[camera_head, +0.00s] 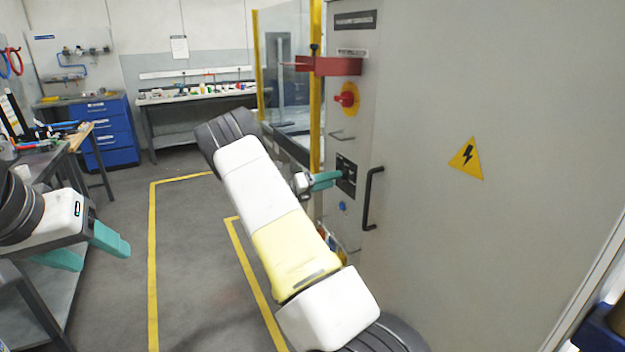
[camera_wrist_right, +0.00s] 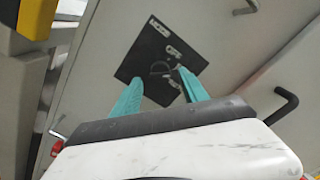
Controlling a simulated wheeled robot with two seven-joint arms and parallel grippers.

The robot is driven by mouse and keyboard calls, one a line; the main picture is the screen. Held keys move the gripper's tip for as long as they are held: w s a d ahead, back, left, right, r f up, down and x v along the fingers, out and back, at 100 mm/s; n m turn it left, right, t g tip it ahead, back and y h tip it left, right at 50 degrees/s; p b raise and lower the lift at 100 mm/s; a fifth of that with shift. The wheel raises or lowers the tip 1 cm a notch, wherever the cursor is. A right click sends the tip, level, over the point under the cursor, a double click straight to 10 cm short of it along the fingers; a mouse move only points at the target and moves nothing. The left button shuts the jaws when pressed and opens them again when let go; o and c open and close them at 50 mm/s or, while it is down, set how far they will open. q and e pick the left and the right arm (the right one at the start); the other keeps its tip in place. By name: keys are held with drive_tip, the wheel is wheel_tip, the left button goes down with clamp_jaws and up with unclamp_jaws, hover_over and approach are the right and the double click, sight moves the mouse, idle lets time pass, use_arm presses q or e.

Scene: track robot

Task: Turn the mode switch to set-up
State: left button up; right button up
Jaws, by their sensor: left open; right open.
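The mode switch plate (camera_wrist_right: 135,66), a black square with white lettering, is on the grey cabinet front and looks rotated in the right wrist view. The small round switch (camera_wrist_right: 161,69) is near its middle; its setting is too small to tell. In the head view the plate (camera_head: 346,168) is partly behind my fingers. My right gripper (camera_wrist_right: 160,75) is open, its teal fingertips in front of the plate on either side of the switch. I cannot tell whether they touch it. In the head view my right gripper (camera_head: 328,179) points at the plate. My left gripper (camera_head: 106,257) is open and empty at the left.
A black door handle (camera_head: 372,198) stands out just right of the plate. Above are a red knob on yellow (camera_head: 347,98) and a red bracket (camera_head: 335,66). A blue button (camera_head: 343,206) is below. Workbenches and a blue drawer cabinet (camera_head: 107,130) stand at the left.

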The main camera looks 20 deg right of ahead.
drive_tip(key=a, duration=0.5)
drive_tip(key=shift+s+a, duration=0.1)
drive_tip(key=shift+s, duration=0.1)
